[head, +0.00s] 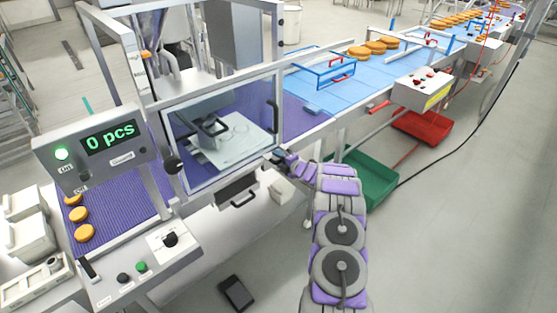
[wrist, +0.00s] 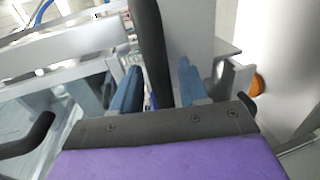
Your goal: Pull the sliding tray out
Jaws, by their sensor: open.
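A pale tray (head: 232,142) with a dark upright handle sits inside the machine, seen through a clear framed door (head: 190,175). The door looks closed. A black vertical door handle (head: 273,117) is on its right side. My gripper (head: 279,157) is near the lower end of this handle. In the wrist view my gripper (wrist: 157,88) is open, its two blue fingers on either side of a black bar (wrist: 150,45), which looks like the door handle. I cannot tell whether they touch it.
A dark front with a black pull handle (head: 243,200) is below the door. A blue conveyor (head: 335,85) with orange rounds (head: 375,47) runs to the upper right. Green (head: 372,178) and red (head: 422,128) crates stand on the floor. Floor at right is clear.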

